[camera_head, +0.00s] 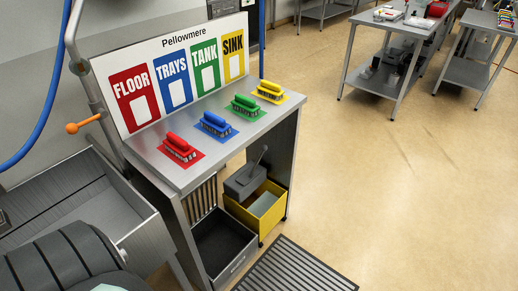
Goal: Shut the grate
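A dark slatted grate (298,268) lies at floor level at the bottom of the picture, in front of the bench. Its lower part is cut off by the frame edge, so I cannot tell whether it sits fully flat. Neither of my grippers shows in this view.
A steel bench (250,123) holds red, blue, green and yellow brushes before a colour-coded board (180,75). Under it stand a grey bin (228,262) and a yellow bucket (262,212). A steel sink (88,215) is at left. Open floor (400,190) lies right.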

